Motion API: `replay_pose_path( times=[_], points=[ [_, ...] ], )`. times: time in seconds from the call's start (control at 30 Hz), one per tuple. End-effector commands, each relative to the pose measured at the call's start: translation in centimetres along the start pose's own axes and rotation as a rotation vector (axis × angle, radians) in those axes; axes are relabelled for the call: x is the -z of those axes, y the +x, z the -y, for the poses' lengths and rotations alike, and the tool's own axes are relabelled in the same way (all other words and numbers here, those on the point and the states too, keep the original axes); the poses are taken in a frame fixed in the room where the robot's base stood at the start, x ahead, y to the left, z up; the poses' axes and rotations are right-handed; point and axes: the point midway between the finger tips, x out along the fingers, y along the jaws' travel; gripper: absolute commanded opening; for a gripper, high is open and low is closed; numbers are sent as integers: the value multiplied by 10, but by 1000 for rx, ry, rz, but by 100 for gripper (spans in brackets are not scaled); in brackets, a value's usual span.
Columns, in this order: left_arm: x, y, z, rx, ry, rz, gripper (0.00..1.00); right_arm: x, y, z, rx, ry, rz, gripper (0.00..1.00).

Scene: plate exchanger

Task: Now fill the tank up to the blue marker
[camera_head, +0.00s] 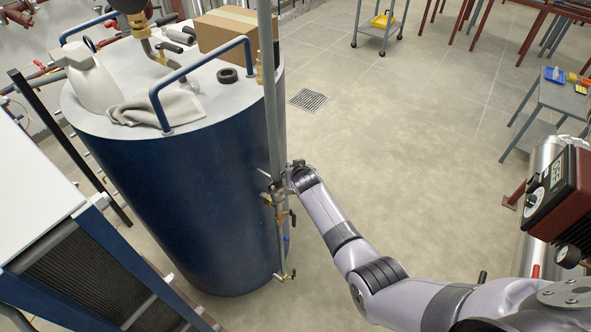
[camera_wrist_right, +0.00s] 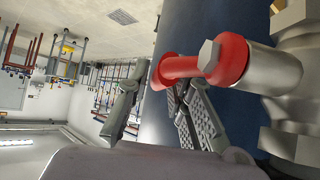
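A dark blue cylindrical tank (camera_head: 185,195) with a pale top stands at the left of the head view. A vertical grey pipe (camera_head: 269,95) with brass fittings (camera_head: 280,215) runs along its right side. A small blue spot (camera_head: 287,238) shows low on these fittings; I cannot tell whether it is the marker. The liquid level is not visible. My right gripper (camera_head: 291,178) is beside the fittings. In the right wrist view, its fingers (camera_wrist_right: 158,82) are spread, with one end of a red valve part (camera_wrist_right: 205,65) near the fingertips. Contact is unclear. My left gripper is not in view.
On the tank top are a cardboard box (camera_head: 226,28), a white jug (camera_head: 90,80), a grey cloth (camera_head: 160,106) and blue handrails (camera_head: 155,100). A white-topped unit (camera_head: 35,170) stands at front left. A red device (camera_head: 560,190) is at right. The middle floor is clear.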

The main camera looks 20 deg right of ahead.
Motion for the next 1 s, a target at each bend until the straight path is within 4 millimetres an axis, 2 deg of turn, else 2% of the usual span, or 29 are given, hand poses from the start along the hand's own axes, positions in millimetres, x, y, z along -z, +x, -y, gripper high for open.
replay_pose_path(
  times=[0.17, 0.57, 0.77, 1.0],
  points=[
    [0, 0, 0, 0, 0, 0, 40, 0, 0, 0, 0, 0, 0, 34],
    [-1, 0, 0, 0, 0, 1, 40, -1, -3, 0, 0, -1, -1, 34],
    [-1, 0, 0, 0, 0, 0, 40, 0, -20, 0, 0, 0, -3, 34],
    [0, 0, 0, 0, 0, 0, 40, 0, -51, 1, 1, -1, -3, 34]
  ],
)
